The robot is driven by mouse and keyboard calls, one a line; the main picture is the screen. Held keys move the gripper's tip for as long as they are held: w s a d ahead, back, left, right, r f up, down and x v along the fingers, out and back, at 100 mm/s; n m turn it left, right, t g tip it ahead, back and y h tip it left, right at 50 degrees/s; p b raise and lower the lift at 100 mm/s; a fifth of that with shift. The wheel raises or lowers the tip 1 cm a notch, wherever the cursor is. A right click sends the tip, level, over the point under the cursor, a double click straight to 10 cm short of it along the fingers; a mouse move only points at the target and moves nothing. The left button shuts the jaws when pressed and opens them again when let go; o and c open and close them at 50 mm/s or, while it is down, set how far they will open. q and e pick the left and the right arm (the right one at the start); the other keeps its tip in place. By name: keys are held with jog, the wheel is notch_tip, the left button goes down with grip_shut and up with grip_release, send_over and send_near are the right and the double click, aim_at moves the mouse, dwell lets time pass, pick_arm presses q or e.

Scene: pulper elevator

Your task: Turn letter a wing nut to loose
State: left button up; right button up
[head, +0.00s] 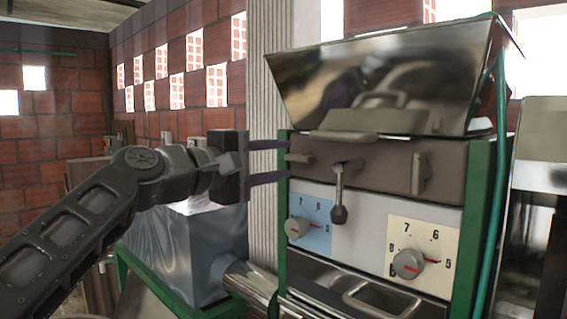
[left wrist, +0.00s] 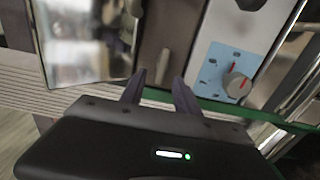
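The pulper machine has a brown-grey upper block (head: 380,165) with a small wing-nut-like piece (head: 298,158) on its left part and a similar upright piece (head: 421,173) on its right part. I cannot read a letter by either. My left gripper (head: 287,161) is level with the left piece, its two fingers apart, one above and one below it in the picture. In the left wrist view the open fingers (left wrist: 159,78) point at the block, with a small piece (left wrist: 164,62) just beyond the gap. I cannot tell whether they touch it. My right gripper is not in view.
A dark lever (head: 339,195) hangs mid-block. Below are a blue-plate dial (head: 298,227), a cream-plate dial (head: 408,263) and a handled metal drawer (head: 365,293). A metal hopper (head: 390,75) sits on top. The green frame post (head: 283,210) stands close to the fingers.

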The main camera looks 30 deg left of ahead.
pick_arm(q)
jog(key=b+v, duration=0.1)
jog(key=v, duration=0.5)
dwell(0.4)
